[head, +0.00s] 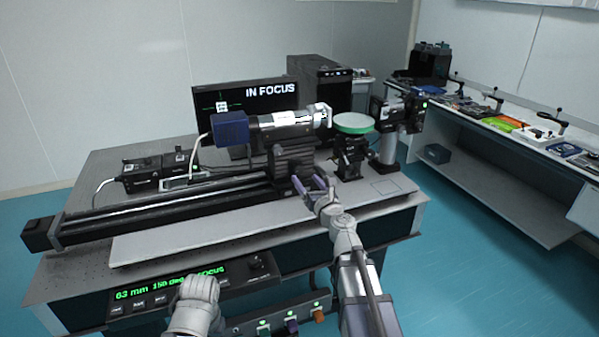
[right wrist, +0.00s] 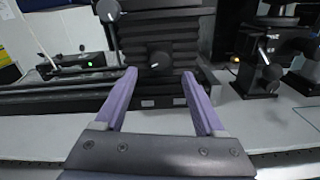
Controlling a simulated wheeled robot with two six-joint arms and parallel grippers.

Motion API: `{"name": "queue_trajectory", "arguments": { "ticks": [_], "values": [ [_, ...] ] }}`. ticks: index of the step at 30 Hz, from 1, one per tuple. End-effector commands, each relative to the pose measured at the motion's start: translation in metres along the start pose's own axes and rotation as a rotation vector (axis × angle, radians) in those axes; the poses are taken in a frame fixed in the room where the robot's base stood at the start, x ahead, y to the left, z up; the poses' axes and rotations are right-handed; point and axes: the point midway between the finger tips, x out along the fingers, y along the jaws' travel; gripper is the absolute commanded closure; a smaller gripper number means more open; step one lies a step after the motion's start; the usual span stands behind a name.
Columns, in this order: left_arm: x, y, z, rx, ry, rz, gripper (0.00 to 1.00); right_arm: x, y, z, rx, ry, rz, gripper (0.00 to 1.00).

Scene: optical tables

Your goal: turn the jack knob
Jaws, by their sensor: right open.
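My right gripper (head: 311,184) is open and empty in front of a black ribbed stack (head: 291,160) that carries a camera tube. In the right wrist view its purple fingers (right wrist: 160,100) stand apart, with a dark round knob (right wrist: 160,61) on the stack beyond and between their tips. No contact shows. A larger knob (right wrist: 107,10) is at the stack's upper left. To the right, a small black stand (head: 350,157) under a pale green disc (head: 353,123) also has a knob (right wrist: 272,73). I cannot tell for certain which knob is meant. My left gripper's fingers are not visible.
The stack stands at a long black rail (head: 170,208). A monitor (head: 245,92) behind reads IN FOCUS. A front panel (head: 195,285) shows green text with 63 mm, partly covered by my left arm. A post-mounted device (head: 390,135) stands right; the pale plate (head: 220,235) in front is clear.

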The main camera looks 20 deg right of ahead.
Motion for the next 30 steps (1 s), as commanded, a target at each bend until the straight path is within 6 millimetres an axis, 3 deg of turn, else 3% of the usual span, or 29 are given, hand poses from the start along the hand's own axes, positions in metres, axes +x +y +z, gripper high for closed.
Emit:
{"name": "queue_trajectory", "arguments": {
  "ticks": [12,22,30],
  "values": [
    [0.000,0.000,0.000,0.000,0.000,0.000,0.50,0.062,-0.001,0.000,0.000,0.000,0.001,0.28],
    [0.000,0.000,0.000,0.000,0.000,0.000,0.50,0.068,0.000,0.000,-0.001,0.000,0.000,0.28],
    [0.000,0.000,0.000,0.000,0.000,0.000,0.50,0.068,0.000,0.000,-0.001,0.000,0.000,0.56]
  ]
}}
